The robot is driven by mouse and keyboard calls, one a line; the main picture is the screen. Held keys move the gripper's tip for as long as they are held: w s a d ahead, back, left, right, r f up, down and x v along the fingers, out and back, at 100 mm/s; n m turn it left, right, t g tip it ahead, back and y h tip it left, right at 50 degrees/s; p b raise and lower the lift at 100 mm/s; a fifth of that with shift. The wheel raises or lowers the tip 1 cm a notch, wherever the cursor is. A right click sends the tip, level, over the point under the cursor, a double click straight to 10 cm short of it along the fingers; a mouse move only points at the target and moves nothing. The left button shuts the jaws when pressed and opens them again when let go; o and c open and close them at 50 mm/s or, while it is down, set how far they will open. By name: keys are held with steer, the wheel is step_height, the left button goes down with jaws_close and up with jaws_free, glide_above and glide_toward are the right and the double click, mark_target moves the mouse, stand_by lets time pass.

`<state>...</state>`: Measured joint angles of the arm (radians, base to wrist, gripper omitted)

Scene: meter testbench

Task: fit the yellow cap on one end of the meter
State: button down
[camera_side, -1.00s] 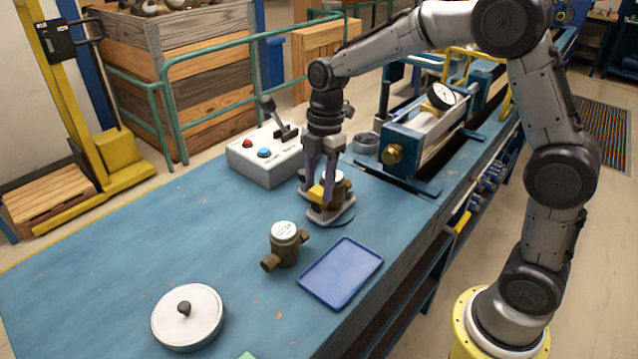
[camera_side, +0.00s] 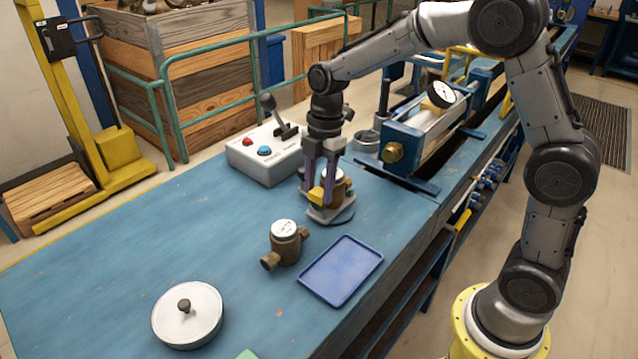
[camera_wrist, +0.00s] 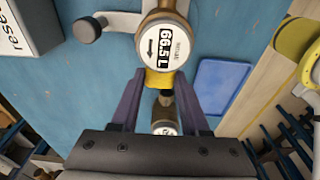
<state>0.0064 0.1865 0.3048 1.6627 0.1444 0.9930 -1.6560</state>
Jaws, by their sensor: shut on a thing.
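The yellow cap (camera_wrist: 158,80) is between the tips of my gripper's purple fingers (camera_wrist: 158,88), which are shut on it. In the side view my gripper (camera_side: 318,192) points down at the meter (camera_side: 341,188), with the cap (camera_side: 315,195) low between the fingers. The meter sits in a grey holder (camera_side: 334,217), and the fingers hide part of it.
A second brass meter (camera_side: 285,244) stands uncapped at the front, beside a blue tray (camera_side: 341,272). A grey control box (camera_side: 262,160) with a lever is behind left. A white round lid (camera_side: 187,317) lies front left. The left of the blue bench is clear.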

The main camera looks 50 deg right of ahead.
steer(key=shift+f, duration=0.6)
stand_by(0.7)
stand_by(0.3)
steer(key=shift+c, duration=0.4)
jaws_free()
steer(key=shift+r, duration=3.5)
